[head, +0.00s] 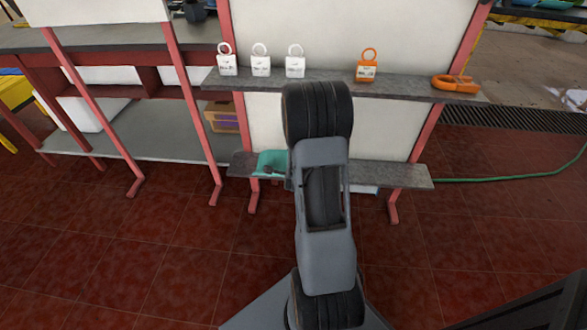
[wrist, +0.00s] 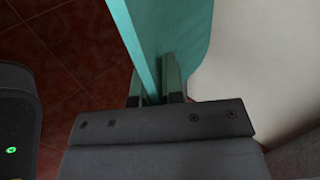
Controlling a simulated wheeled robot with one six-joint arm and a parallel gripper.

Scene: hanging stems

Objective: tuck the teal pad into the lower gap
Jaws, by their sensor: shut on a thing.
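The teal pad (head: 271,162) shows in the head view at the left part of the lower grey shelf (head: 405,176), in front of the white panel. My arm covers the area to its right. In the wrist view the teal pad (wrist: 185,30) stands on edge and fills the top middle. My gripper (wrist: 154,85) is shut on its near edge, with a finger on each side. The gripper is mostly hidden behind my arm in the head view. I cannot make out the lower gap clearly or tell whether the pad touches the shelf.
The upper grey shelf (head: 385,86) holds white padlock-like tags (head: 261,66), an orange one (head: 367,67) and an orange clamp-like item (head: 456,84). Red posts (head: 420,135) flank the white panel (head: 385,130). A green hose (head: 510,179) lies at right. The tiled floor in front is clear.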

